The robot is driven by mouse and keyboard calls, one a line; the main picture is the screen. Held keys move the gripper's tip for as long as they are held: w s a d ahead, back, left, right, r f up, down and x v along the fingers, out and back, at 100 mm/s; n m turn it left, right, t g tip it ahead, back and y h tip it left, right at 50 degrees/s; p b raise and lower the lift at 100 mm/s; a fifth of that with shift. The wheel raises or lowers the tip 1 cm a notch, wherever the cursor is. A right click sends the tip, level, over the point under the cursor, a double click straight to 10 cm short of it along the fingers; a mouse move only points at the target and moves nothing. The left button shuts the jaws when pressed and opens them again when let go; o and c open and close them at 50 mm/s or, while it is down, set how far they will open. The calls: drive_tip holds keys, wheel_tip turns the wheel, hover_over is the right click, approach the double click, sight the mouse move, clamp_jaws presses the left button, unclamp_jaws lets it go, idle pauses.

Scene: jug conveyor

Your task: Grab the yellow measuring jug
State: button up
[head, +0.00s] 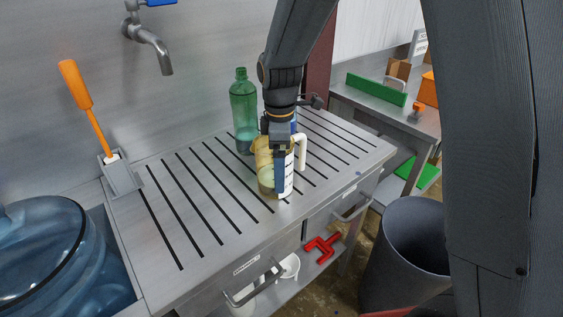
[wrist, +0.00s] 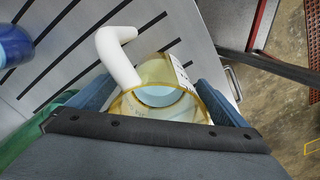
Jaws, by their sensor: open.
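The yellow measuring jug (head: 265,172) is translucent, with a white handle and a white scale strip. It stands upright on the slotted metal drainboard. In the wrist view the jug (wrist: 158,72) shows from above, its rim toward me and its white handle pointing to the upper left. My gripper (head: 280,178) is at the jug, pointing down and covering part of it in the head view. In the wrist view its blue fingers (wrist: 150,100) are apart, one on each side of the jug. I cannot tell whether they touch it.
A green bottle (head: 243,112) stands close behind the jug. A blue object (wrist: 12,45) lies to the left in the wrist view. A brush in a holder (head: 120,175) and a large blue water bottle (head: 45,255) are at left. The drainboard's front left is clear.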

drive_tip(key=shift+f, duration=0.3)
drive_tip(key=shift+c, duration=0.5)
drive_tip(key=c, duration=1.4)
drive_tip(key=shift+r, duration=0.1)
